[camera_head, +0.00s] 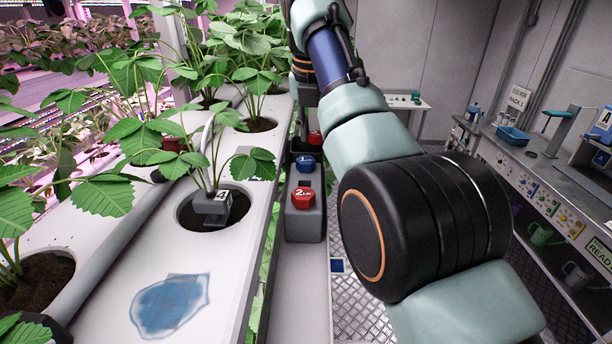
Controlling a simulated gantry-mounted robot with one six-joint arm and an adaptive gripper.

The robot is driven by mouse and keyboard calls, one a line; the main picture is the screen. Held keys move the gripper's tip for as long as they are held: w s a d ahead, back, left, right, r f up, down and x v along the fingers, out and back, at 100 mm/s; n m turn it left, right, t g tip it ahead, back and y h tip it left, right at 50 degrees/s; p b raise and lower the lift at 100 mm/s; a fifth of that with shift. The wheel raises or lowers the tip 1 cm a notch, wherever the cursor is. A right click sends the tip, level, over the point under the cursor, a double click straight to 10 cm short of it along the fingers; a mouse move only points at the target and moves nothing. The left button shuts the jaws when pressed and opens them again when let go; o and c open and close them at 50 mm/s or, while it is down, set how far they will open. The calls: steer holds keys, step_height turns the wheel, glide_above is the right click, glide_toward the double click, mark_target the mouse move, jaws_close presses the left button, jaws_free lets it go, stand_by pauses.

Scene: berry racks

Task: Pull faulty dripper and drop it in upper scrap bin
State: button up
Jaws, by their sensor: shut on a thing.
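A dark grey dripper block (213,202) with a small pale label sits over the soil of the nearest full pot in the white gutter, against the plant stems. A dark red piece (171,144) shows among the leaves farther back. My arm rises from the lower right and its far links reach the top centre. My gripper and whatever it holds cannot be made out; the arm links and leaves cover that area. I cannot identify the upper scrap bin in this view.
A grey holder (304,222) beside the gutter carries a blue "1" cap (305,163) and a red "2" cap (302,198). Strawberry plants crowd the gutter (225,300). A workbench (560,175) stands at right, with a blue tray (512,136) on it.

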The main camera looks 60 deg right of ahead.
steer(key=o, duration=0.9)
